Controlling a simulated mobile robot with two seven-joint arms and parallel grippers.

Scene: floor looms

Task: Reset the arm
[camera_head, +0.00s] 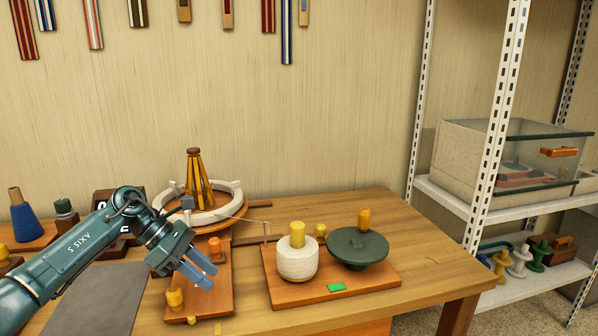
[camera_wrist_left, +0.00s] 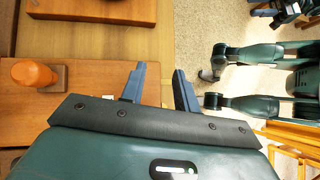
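My left arm comes in from the left in the head view, over the front left of the wooden table (camera_head: 420,236). My left gripper (camera_head: 203,274) has two blue-grey fingers pointing down and right, above a wooden board (camera_head: 215,298) with orange and yellow pegs. In the left wrist view, the gripper's fingers (camera_wrist_left: 160,85) stand apart with nothing between them. They are over the table edge, with floor beyond. My right gripper does not show in the head view, and I cannot make it out in the left wrist view.
Right of the gripper, a board (camera_head: 376,287) holds a white spool (camera_head: 297,262) and a dark green disc (camera_head: 357,246). Behind stands a white ring (camera_head: 237,196) around a striped cone (camera_head: 197,182). A grey mat (camera_head: 95,300) lies under the arm. A metal shelf (camera_head: 510,215) stands right.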

